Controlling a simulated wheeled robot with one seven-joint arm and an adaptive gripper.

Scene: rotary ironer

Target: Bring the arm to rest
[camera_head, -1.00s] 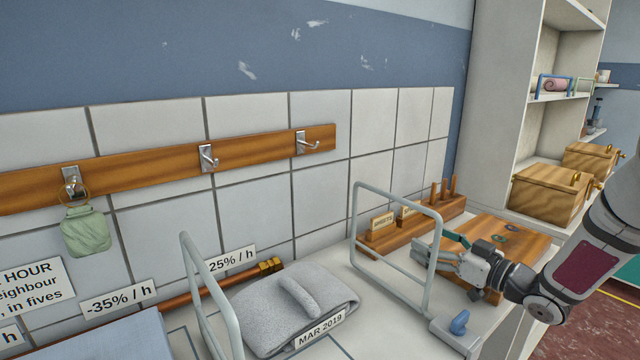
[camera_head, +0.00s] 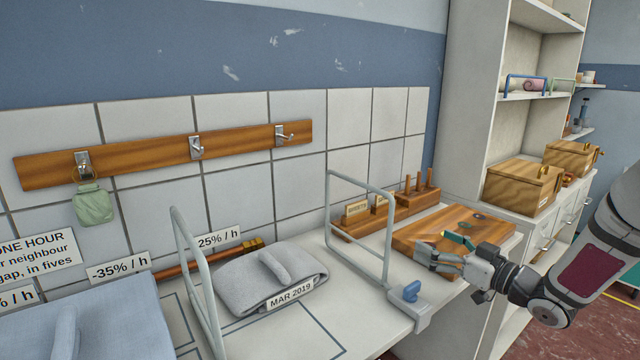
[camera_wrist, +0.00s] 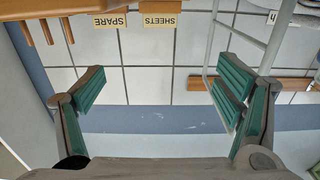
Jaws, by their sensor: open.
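My gripper (camera_head: 443,248) is open and empty in the head view. It hovers by the front part of a wooden board (camera_head: 455,229) at the right end of the white worktop (camera_head: 362,308). In the wrist view its two green-padded fingers (camera_wrist: 163,95) stand wide apart with nothing between them. The tiled wall shows behind them, upside down. My forearm reaches in from the right edge of the head view.
A grey wire frame (camera_head: 389,225) with a blue-knobbed clamp (camera_head: 411,290) stands left of my gripper. A wooden rack with pegs (camera_head: 417,197) is behind the board. A folded grey cloth (camera_head: 246,290) lies further left. Wooden boxes (camera_head: 520,190) stand on the right.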

